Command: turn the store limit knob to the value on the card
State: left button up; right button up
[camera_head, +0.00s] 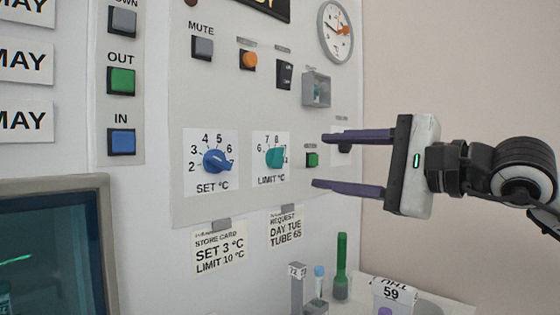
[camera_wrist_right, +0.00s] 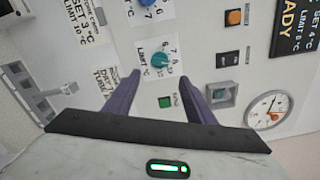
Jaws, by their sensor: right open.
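The limit knob (camera_head: 274,157) is a small teal dial on the grey panel, on a white scale marked LIMIT °C. It also shows in the right wrist view (camera_wrist_right: 160,59), between and just beyond my right fingertips. I cannot tell its exact setting. The store card (camera_head: 219,249) hangs below the panel and reads SET 3 °C, LIMIT 10 °C. My right gripper (camera_head: 318,161) is open and empty, its purple fingers pointing at the panel, apart from the knob and right of it in the head view. My left gripper is not in view.
The blue SET knob (camera_head: 216,161) sits left of the limit knob. A green button (camera_head: 312,160) lies close to my right fingers. An orange button (camera_head: 249,60), a black switch (camera_head: 284,74) and a clock (camera_head: 335,31) are above. Tubes, including a green one (camera_head: 341,265), stand below.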

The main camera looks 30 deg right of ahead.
aim_at(283, 160)
jog(key=p+x, duration=0.2)
jog(key=x, duration=0.6)
jog(key=shift+a+r+p, duration=0.1)
jog(key=shift+a+p, duration=0.1)
jog(key=shift+p, duration=0.2)
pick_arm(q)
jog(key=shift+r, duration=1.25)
pick_arm(e)
jog(key=shift+w+a, duration=0.15)
jog(key=shift+w, duration=0.45)
jog(key=c, duration=1)
jog(key=m+b, duration=0.2)
jog(key=m, duration=0.1)
jog(key=m+b, duration=0.2)
jog(key=shift+a+f, duration=0.1)
jog(key=shift+f, duration=0.2)
jog(key=shift+c, duration=0.2)
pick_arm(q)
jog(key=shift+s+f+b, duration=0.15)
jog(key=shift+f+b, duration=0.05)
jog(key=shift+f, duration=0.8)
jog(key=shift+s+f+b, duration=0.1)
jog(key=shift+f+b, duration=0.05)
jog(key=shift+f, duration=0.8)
pick_arm(e)
jog(key=shift+m, duration=1.3)
